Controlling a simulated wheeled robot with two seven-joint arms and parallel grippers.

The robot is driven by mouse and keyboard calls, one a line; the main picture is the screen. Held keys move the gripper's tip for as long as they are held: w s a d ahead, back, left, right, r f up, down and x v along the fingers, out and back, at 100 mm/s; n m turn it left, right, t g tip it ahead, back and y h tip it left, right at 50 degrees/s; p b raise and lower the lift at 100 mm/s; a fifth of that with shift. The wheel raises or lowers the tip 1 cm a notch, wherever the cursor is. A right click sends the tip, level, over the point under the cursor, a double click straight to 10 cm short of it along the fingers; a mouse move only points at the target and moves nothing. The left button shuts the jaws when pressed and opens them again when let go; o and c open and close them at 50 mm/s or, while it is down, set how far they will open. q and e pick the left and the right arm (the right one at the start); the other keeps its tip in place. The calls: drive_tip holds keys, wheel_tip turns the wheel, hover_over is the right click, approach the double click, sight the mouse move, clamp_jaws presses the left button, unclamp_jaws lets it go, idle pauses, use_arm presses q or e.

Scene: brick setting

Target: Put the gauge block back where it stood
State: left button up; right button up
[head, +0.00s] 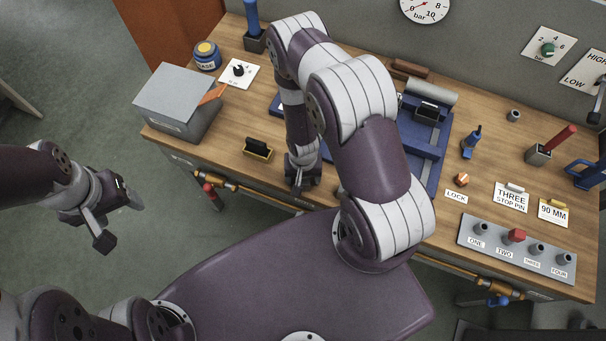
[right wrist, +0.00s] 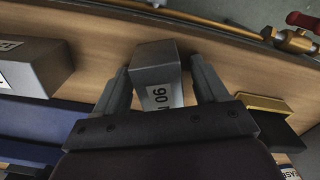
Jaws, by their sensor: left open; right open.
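In the head view my right gripper (head: 302,178) is low near the table's front edge, and the block is not clear there. A "90 MM" card (head: 553,214) lies at the table's right. My left gripper (head: 118,215) is open and empty, left of the table.
Another grey labelled block (right wrist: 38,68) is beside it in the right wrist view. A blue fixture (head: 432,150) stands mid-table, partly hidden by my right arm. A black, yellow-topped item (head: 257,149) lies left of my right gripper. A pin plate (head: 515,250) is at front right.

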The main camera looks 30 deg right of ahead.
drive_tip(key=shift+r, duration=0.7)
wheel_tip(320, 180, up, 21)
drive_tip(key=w+n+b, duration=0.1)
drive_tip(key=n, duration=0.1)
drive_tip(key=s+a+r+n+t, duration=0.15)
drive_tip(key=s+r+n, duration=0.3)
drive_tip(key=r, duration=0.55)
wheel_tip(320, 180, down, 8)
drive_tip(key=b, duration=0.8)
drive_tip(key=shift+a+f+m, duration=0.15)
drive_tip(key=shift+a+m, duration=0.1)
drive_tip(key=shift+m, duration=0.2)
drive_tip(key=shift+w, duration=0.2)
